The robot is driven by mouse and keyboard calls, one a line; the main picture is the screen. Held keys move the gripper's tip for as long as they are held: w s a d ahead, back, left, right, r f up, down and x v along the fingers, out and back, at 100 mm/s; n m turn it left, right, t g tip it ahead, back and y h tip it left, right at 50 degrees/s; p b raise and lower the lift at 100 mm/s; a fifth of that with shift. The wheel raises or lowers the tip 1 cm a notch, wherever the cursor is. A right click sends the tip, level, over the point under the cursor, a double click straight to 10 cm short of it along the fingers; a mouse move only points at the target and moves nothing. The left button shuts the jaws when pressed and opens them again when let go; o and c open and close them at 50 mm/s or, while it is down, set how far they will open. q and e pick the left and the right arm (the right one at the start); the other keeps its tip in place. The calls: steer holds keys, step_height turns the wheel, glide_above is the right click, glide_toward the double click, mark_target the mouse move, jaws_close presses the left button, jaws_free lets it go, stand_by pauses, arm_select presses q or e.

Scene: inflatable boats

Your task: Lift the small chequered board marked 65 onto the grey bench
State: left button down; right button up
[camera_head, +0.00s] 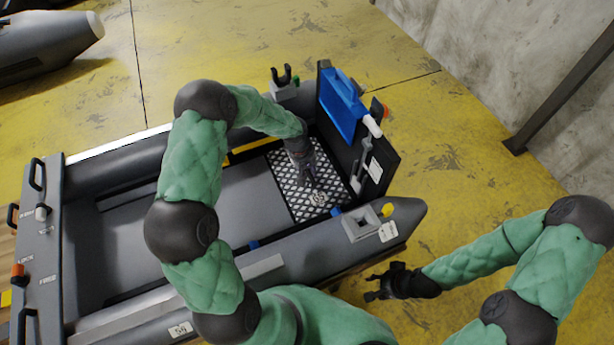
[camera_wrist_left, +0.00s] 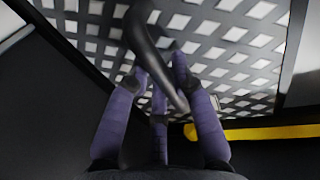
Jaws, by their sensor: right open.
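The small chequered board (camera_head: 291,196) lies at the right end of the boat's floor, with a pale round mark near its lower right edge that is too small to read surely. My left gripper (camera_head: 309,180) points down over it. In the left wrist view, its purple fingers (camera_wrist_left: 160,70) are around or beside a dark curved bar (camera_wrist_left: 145,35) in front of the chequered surface (camera_wrist_left: 235,45); whether they grip it is unclear. A grey bench-like panel (camera_head: 47,255) crosses the boat's left end. My right gripper (camera_head: 375,287) is open and empty, outside the boat.
A dark upright panel with a blue part (camera_head: 342,104) stands just right of the board. A grey bracket (camera_head: 361,222) sits on the near tube (camera_head: 402,215). The boat's middle floor (camera_head: 130,235) is clear. A yellow strip (camera_wrist_left: 250,132) shows beside the board.

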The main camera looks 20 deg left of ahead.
arm_select(q)
steer(key=shift+a+r, duration=0.1)
steer(key=shift+r, duration=0.1)
steer(key=shift+r+p, duration=0.25)
steer(key=shift+p, duration=0.15)
step_height(320, 180, up, 7)
steer(key=p, duration=0.3)
steer(key=shift+a+f, duration=0.1)
steer(key=shift+f, duration=0.1)
steer(key=s+a+p, duration=0.5)
steer(key=s+a, duration=0.8)
steer(key=s, duration=0.2)
step_height(320, 180, up, 16)
steer(key=p, duration=1.1)
steer(key=shift+f, duration=0.15)
stand_by(0.6)
